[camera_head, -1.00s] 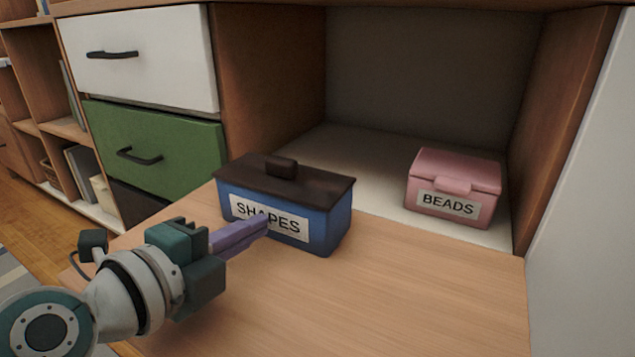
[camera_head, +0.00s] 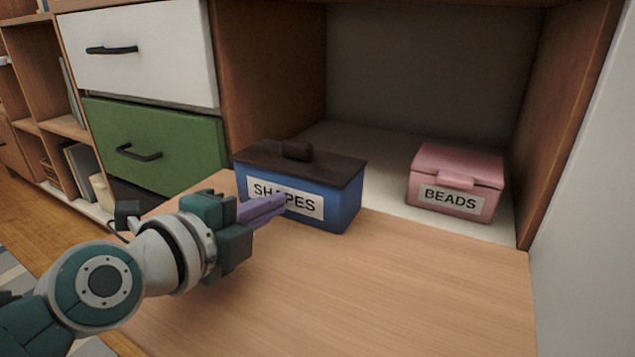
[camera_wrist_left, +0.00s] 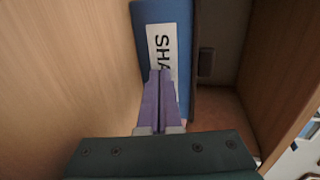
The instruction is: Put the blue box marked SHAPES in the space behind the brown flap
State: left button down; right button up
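The blue box marked SHAPES (camera_head: 345,209) has a dark brown lid with a knob and stands upright at the inner end of the lowered brown flap (camera_head: 400,285). Its front is on the flap; its rear reaches toward the pale floor of the open space (camera_head: 385,150), but its underside is hidden. My left gripper (camera_head: 284,201) is shut and empty, its purple fingertips against or very near the white label. In the left wrist view the fingers (camera_wrist_left: 158,100) lie together, pointing at the box (camera_wrist_left: 181,12). My right gripper is not in view.
A pink BEADS box (camera_head: 455,183) stands inside the space on the right. A brown side wall bounds the space at left, beside a white drawer (camera_head: 145,60) and a green drawer (camera_head: 160,150). Pale floor is clear between the two boxes.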

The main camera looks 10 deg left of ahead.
aim_at(283, 190)
pick_arm(q)
jog(key=shift+w+d+b, duration=0.25)
jog(key=shift+w+b, duration=0.15)
jog(key=shift+w, duration=0.35)
jog(key=shift+w+d+b, duration=0.3)
jog(key=shift+w+b, duration=0.05)
jog(key=shift+w, duration=0.35)
jog(key=shift+w+d+b, duration=0.25)
jog(key=shift+w+b, duration=0.15)
jog(key=shift+w, duration=0.35)
jog(key=shift+r+b+x, duration=0.25)
jog(key=shift+b+x, duration=0.75)
jog(key=shift+x, duration=0.1)
jog(key=shift+r+b+x, duration=0.2)
jog(key=shift+b+x, duration=0.75)
jog(key=shift+x, duration=0.2)
jog(key=shift+w+d+b, duration=0.35)
jog(key=shift+w+b, duration=0.55)
jog(key=shift+b, duration=0.15)
jog(key=shift+w+d+b, duration=0.3)
jog(key=shift+w+b, duration=0.55)
jog(key=shift+b, duration=0.15)
jog(key=shift+w+d+b, duration=0.25)
jog(key=shift+w+b, duration=0.35)
jog(key=shift+b, duration=0.55)
jog(key=shift+w+d+b, duration=0.2)
jog(key=shift+w+b, duration=0.4)
jog(key=shift+b, duration=0.5)
jog(key=shift+r, duration=0.15)
